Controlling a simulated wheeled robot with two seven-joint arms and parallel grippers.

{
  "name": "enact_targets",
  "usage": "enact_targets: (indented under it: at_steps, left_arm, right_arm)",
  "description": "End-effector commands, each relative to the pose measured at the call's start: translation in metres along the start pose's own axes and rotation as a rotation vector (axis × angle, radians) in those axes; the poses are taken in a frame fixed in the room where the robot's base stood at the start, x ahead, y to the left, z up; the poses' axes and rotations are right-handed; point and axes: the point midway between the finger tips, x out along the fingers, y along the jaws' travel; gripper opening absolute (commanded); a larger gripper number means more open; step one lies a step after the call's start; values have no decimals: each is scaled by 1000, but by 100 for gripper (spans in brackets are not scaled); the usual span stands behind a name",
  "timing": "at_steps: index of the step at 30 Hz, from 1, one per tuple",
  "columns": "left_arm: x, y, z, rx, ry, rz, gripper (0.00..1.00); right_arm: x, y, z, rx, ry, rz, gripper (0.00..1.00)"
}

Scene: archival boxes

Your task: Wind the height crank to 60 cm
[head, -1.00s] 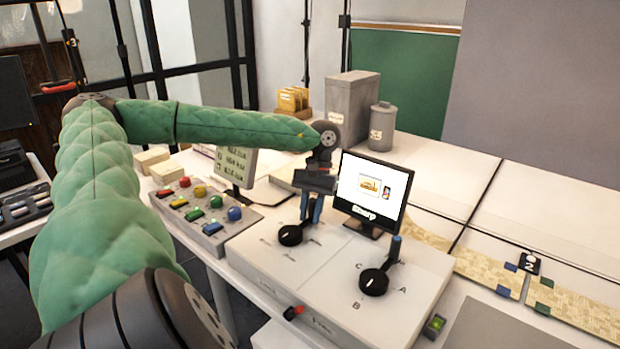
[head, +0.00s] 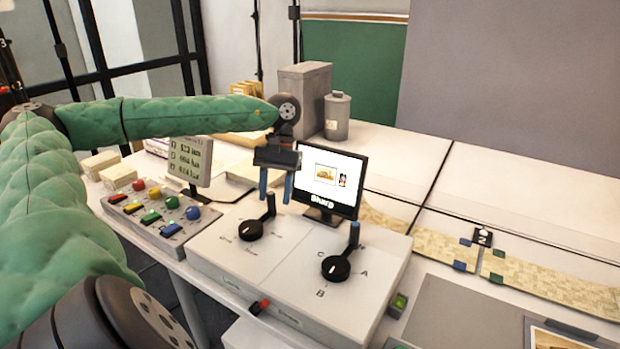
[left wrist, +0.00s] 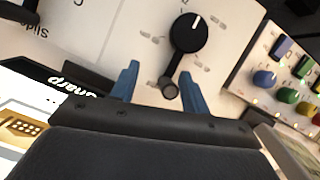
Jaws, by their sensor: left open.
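Two black dial cranks with upright handles stand on a pale console. The left crank (head: 250,230) has tick marks with small labels that I cannot read. Its handle (head: 270,203) points up and to the right. The right crank (head: 336,268) is marked A, B and C. My left gripper (head: 276,187) is open, its blue fingers just above the left crank's handle. In the left wrist view the left crank (left wrist: 188,33) has its handle knob (left wrist: 169,89) between the open fingers (left wrist: 161,86), with gaps on both sides. My right gripper is not in view.
A screen (head: 330,181) stands close behind the cranks. A second display (head: 190,160) with lines of readings stands left of them. A button panel (head: 155,212) with coloured knobs is at the left. A red switch (head: 265,302) is on the console's front.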

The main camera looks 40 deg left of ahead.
Motion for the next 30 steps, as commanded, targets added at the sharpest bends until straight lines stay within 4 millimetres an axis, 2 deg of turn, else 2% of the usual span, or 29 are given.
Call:
enact_targets:
  at_steps: [11,23,30]
  left_arm:
    - [-16,30,11,4,4,4,43]
    - [-31,57,23,3,4,4,43]
    - [-41,76,30,4,6,4,43]
  right_arm:
    - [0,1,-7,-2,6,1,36]
    - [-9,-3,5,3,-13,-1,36]
    - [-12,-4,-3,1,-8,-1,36]
